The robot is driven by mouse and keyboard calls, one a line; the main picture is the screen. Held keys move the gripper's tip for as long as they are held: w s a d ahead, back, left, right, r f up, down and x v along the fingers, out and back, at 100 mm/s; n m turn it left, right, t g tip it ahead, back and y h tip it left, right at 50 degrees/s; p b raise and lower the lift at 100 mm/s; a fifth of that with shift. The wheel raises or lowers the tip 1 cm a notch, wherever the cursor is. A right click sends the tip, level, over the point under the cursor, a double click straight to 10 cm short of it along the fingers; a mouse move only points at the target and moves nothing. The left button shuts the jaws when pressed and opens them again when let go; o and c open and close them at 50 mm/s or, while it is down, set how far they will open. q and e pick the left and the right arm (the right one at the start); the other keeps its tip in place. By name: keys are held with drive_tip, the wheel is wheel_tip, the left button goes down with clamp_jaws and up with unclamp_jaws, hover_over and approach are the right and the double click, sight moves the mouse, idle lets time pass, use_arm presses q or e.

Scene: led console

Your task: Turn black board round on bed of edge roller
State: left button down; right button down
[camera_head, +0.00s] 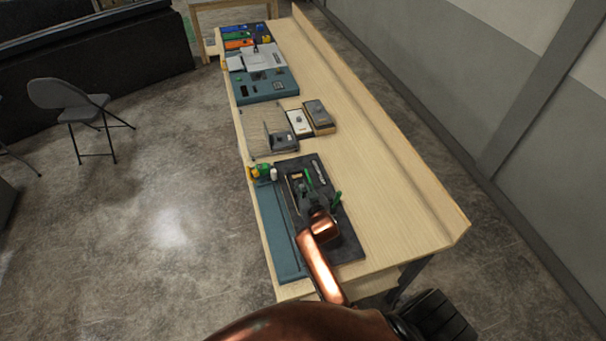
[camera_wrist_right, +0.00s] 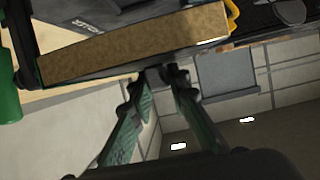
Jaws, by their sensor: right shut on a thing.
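My right gripper (camera_head: 318,208) is low over the dark tool mat (camera_head: 348,246) at the near end of the bench. In the right wrist view its two green-lined fingers (camera_wrist_right: 162,80) come together on a small dark part, below a brown, cork-like block edge (camera_wrist_right: 130,46). The held thing is mostly hidden, and I cannot tell if it is the black board. I cannot pick out the edge roller for certain. A grey device with a see-through cover (camera_head: 258,132) stands farther along the bench. My left gripper is not in view.
A teal strip (camera_head: 285,250) runs along the bench's left edge. Two small boxes (camera_head: 319,113) and a teal board (camera_head: 250,92) lie farther off. The bench's right side (camera_head: 385,190) is bare.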

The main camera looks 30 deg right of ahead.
drive_tip(key=shift+s+a+f, duration=0.1)
drive_tip(key=shift+f, duration=0.45)
wheel_tip(320, 180, down, 6)
drive_tip(key=b, duration=0.7)
drive_tip(key=shift+f, duration=0.2)
drive_tip(key=shift+f+b, duration=0.5)
drive_tip(key=shift+f, duration=0.6)
idle(0.8)
drive_tip(key=c, duration=1.7)
unclamp_jaws()
drive_tip(key=shift+c, duration=0.2)
